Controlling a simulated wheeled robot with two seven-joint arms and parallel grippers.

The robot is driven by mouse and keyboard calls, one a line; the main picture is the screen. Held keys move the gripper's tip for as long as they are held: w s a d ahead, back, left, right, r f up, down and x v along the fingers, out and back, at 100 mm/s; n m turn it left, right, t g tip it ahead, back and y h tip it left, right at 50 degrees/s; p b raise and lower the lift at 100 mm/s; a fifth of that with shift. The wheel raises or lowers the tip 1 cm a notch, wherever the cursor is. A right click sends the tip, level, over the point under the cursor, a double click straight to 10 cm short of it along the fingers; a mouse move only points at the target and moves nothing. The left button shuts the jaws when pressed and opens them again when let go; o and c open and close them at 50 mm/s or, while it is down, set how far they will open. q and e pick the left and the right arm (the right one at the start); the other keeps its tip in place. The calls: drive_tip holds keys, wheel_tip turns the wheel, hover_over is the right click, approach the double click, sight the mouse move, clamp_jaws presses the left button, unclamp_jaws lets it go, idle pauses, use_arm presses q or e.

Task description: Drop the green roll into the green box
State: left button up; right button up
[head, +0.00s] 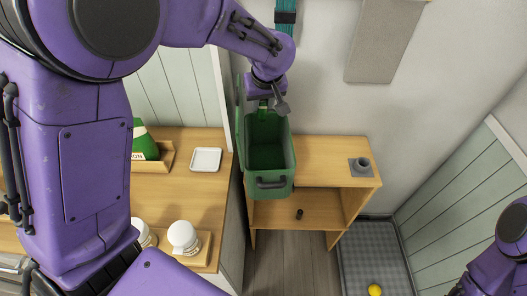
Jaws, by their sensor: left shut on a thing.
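The green box (272,183) is an open, deep bin standing at the left end of the small wooden shelf. Its inside is dark and looks empty where I can see it. My left gripper (264,101) points down over the back part of the box's opening. It is shut on a small green thing, likely the green roll (263,106), mostly hidden by the gripper. I cannot tell how far the roll reaches below the rim. My right arm shows only in part at the lower right, and its gripper is out of view.
The wooden shelf (318,150) has a grey holder (361,168) on top and a small dark object (299,213) below. A white dish (206,159), a green bag (145,143) and white-topped jars (183,236) stand on the left counter. A yellow ball (375,290) lies on the grey floor mat.

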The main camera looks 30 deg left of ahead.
sight(263, 114)
use_arm(q)
drive_tip(key=shift+s+f, duration=0.15)
drive_tip(key=shift+f, duration=0.25)
wheel_tip(263, 114, down, 5)
drive_tip(key=shift+f, duration=0.1)
drive_tip(key=o, duration=1.1)
drive_tip(key=b+v, duration=0.2)
drive_tip(key=v, duration=0.8)
drive_tip(key=shift+d+r, duration=0.15)
drive_tip(key=shift+r, duration=0.15)
